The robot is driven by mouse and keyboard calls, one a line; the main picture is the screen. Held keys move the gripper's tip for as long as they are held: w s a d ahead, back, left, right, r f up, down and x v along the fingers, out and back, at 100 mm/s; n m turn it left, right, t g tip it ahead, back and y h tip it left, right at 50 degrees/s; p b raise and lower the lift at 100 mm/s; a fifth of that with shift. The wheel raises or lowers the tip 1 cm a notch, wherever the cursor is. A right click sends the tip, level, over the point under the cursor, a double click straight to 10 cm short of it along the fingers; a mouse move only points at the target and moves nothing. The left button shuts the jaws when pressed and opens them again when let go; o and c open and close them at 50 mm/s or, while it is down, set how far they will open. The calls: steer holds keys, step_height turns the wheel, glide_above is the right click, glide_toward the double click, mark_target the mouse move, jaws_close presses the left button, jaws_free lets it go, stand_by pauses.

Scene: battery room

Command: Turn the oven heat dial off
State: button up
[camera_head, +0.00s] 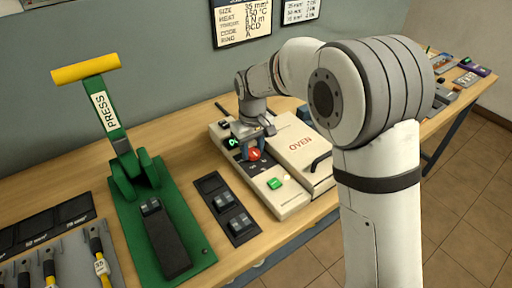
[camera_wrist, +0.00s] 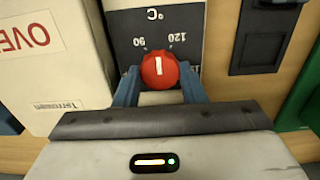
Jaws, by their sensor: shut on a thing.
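The oven (camera_head: 290,150) is a cream box on the bench, with a lid marked OVEN and a dark handle. Its red heat dial (camera_head: 254,154) is on the dark panel left of the lid. In the wrist view the red dial (camera_wrist: 160,70) sits between my blue fingers, its white mark roughly upright in the picture. The panel (camera_wrist: 155,20) shows °C, 90 and 120, upside down. My gripper (camera_head: 253,146) points down over the panel and is shut on the dial; it also shows in the wrist view (camera_wrist: 160,85). Part of the scale is hidden.
A green press (camera_head: 150,200) with a yellow-topped lever stands to the left. A dark tray (camera_head: 228,205) with small blocks lies between press and oven. A green button (camera_head: 274,183) is at the oven's front. Signs (camera_head: 241,22) hang on the wall.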

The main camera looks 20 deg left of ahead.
steer(key=n, duration=0.5)
steer(key=shift+s+d+f, duration=0.1)
steer(key=shift+s+f, duration=0.05)
steer(key=shift+f, duration=0.05)
steer(key=n, duration=0.6)
steer(key=shift+p, duration=0.3)
steer(key=n, duration=0.5)
steer(key=shift+r+n, duration=0.1)
steer(key=shift+n, duration=2.3)
steer(key=o, duration=1)
steer(key=shift+r, duration=0.1)
steer(key=shift+r, duration=0.1)
